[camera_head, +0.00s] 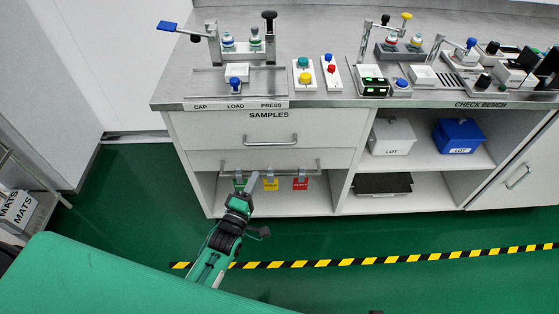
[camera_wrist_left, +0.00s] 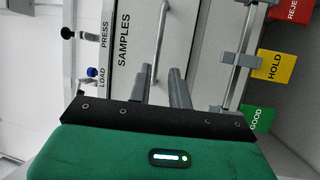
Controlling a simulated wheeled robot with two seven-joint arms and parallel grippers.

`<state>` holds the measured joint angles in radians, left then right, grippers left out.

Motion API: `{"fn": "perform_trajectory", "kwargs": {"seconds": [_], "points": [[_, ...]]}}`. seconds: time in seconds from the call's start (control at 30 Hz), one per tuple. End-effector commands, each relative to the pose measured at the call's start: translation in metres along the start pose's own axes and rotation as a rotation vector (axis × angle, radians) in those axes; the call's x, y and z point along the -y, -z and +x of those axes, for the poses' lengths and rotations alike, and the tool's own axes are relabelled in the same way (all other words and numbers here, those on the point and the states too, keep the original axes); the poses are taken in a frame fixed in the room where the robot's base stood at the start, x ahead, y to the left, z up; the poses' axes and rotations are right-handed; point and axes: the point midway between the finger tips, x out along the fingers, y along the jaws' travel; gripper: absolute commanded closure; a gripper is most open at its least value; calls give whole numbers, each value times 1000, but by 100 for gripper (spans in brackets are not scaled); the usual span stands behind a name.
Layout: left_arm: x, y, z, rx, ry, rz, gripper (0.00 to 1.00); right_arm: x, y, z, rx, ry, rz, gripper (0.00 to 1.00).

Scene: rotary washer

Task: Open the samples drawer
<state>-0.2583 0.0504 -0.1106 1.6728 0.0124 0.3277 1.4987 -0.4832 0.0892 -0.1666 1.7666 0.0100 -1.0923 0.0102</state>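The samples drawer (camera_head: 215,130) is a white front under the left part of the bench, labelled SAMPLES. It looks shut, its front flush with the cabinet. Its silver bar handle (camera_head: 270,141) is also in the left wrist view (camera_wrist_left: 160,38), where the drawer front (camera_wrist_left: 136,50) stands on its side. My left gripper (camera_head: 247,178) is below and left of the handle in the head view, in front of the tag rail. My right gripper is not in view.
Below the drawer, a rail (camera_head: 312,167) carries the yellow HOLD tag (camera_head: 271,184) and red REJECT tag (camera_head: 301,183); the green GOOD tag (camera_wrist_left: 258,119) hangs there too. Bins stand on the right shelf. The green floor before the bench is mostly free.

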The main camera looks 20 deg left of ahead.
Motion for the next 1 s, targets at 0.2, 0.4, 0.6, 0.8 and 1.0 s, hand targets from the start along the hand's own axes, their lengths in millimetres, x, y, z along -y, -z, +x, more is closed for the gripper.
{"fn": "perform_trajectory", "kwargs": {"seconds": [0.2, 0.4, 0.6, 0.8, 1.0], "points": [[-5, 1, 20, -2, -11, -9, 80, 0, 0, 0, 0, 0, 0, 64], [-5, 1, 57, -2, -10, -8, 80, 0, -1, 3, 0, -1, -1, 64], [-4, 1, 94, -2, -9, -6, 80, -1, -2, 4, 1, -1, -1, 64], [-4, 0, 123, -1, -7, -6, 80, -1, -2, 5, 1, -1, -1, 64], [-3, 0, 136, -1, -6, -6, 80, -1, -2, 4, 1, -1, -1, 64]]}}
